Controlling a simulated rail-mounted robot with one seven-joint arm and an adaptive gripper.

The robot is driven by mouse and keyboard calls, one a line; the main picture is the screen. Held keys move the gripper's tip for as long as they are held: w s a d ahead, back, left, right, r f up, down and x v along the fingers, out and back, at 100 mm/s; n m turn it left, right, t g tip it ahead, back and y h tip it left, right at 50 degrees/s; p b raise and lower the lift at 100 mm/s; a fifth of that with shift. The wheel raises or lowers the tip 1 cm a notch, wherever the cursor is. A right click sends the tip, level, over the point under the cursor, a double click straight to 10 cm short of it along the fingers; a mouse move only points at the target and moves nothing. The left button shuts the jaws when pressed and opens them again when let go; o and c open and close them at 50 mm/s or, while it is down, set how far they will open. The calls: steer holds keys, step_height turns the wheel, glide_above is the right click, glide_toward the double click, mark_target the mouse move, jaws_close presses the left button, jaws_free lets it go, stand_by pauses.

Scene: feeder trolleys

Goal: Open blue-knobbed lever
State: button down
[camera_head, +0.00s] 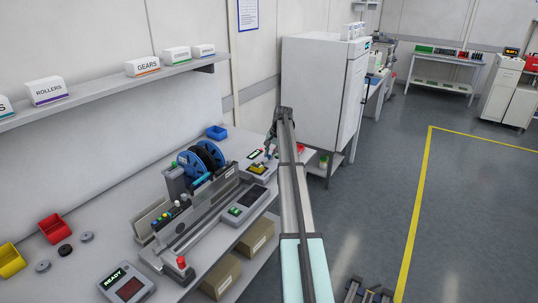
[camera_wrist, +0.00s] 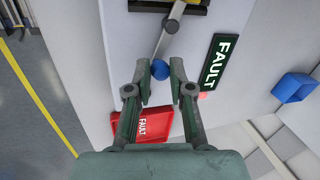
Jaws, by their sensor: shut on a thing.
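The blue knob (camera_wrist: 160,70) sits on the end of a grey lever (camera_wrist: 168,42), which slants up and slightly right in the wrist view to a dark-framed device with yellow. My gripper (camera_wrist: 160,76) has its two green-grey fingers on either side of the knob and is shut on it. In the head view my gripper (camera_head: 271,140) is at the far end of the bench, largely hidden by my arm, and the knob cannot be made out there.
A FAULT sign (camera_wrist: 219,62) stands close right of the lever. A red FAULT tray (camera_wrist: 156,124) lies beneath my fingers. A blue bin (camera_wrist: 293,87) is farther right. In the head view, blue and black reels (camera_head: 190,163) and a white cabinet (camera_head: 315,90) flank the area.

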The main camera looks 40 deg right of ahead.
steer(key=m, duration=0.2)
steer(key=s+m+h, duration=0.1)
steer(key=s+m, duration=0.1)
steer(key=m, duration=0.1)
steer(key=shift+s+a+m+h+b, duration=0.1)
steer(key=shift+a+m+h+b, duration=0.2)
steer(key=shift+a, duration=0.1)
steer(key=m, duration=0.2)
steer(key=s+a+m+h, duration=0.1)
steer(key=m, duration=0.1)
steer(key=shift+s+a+m, duration=0.1)
steer(key=shift+m, duration=0.2)
steer(key=c, duration=1)
jaws_free()
steer(key=shift+c, duration=0.2)
steer(key=shift+r, duration=0.1)
steer(key=v, duration=1.1)
steer(key=shift+s+a+r, duration=0.15)
steer(key=shift+a+r, duration=0.1)
steer(key=shift+r, duration=0.1)
